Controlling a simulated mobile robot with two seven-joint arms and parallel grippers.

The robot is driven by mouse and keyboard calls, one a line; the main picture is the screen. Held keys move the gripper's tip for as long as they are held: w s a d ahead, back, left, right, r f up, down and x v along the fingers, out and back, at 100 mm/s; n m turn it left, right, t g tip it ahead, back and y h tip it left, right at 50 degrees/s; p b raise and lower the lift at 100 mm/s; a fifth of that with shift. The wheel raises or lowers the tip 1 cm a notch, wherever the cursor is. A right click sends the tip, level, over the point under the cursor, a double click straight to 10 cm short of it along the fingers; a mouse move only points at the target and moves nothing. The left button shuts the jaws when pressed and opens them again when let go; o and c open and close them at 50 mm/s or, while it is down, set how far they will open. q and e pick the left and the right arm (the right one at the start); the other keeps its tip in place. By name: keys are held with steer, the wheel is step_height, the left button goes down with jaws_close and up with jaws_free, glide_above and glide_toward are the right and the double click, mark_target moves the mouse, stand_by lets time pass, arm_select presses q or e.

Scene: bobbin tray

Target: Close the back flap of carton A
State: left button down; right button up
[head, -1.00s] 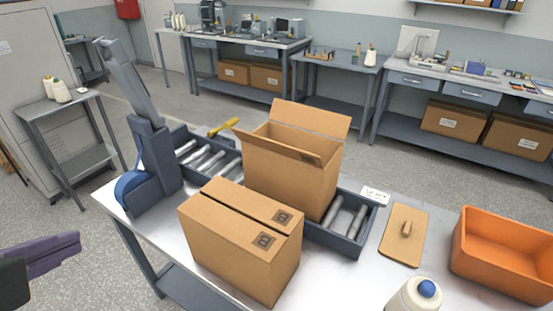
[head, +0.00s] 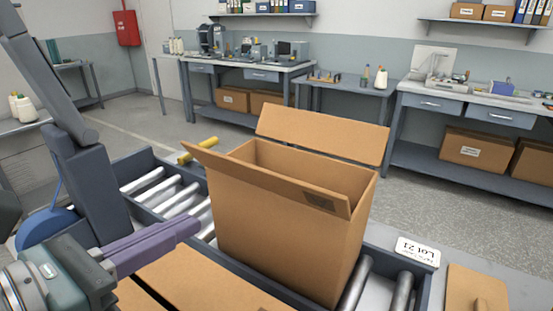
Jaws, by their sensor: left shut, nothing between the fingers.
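An open brown carton (head: 280,235), which I take to be carton A, stands upright on the roller conveyor. Its mark is too small to read. Its back flap (head: 322,132) stands open, raised and leaning away behind the carton. Its front flap (head: 270,180) is also open, slanting above the front wall. My right gripper is not in view.
A closed carton (head: 195,280) stands in front, partly cut off. A dark post with a blue wheel (head: 48,228) rises at the left. A yellow handle (head: 198,148) is behind the rollers (head: 160,190). A label card (head: 417,252) and a wooden board (head: 474,292) are at right.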

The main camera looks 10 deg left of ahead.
mark_target(250, 173)
arm_select(q)
steer(key=w+d+p, duration=0.1)
steer(key=w, duration=0.1)
steer(key=w+d, duration=0.1)
steer(key=w, duration=0.2)
steer(key=w+p, duration=0.1)
steer(key=w, duration=0.2)
steer(key=shift+d+r+p, duration=0.35)
steer(key=shift+d, duration=0.05)
steer(key=shift+w+d+r, duration=0.1)
steer(key=shift+w+d, duration=0.05)
steer(key=shift+w, duration=0.25)
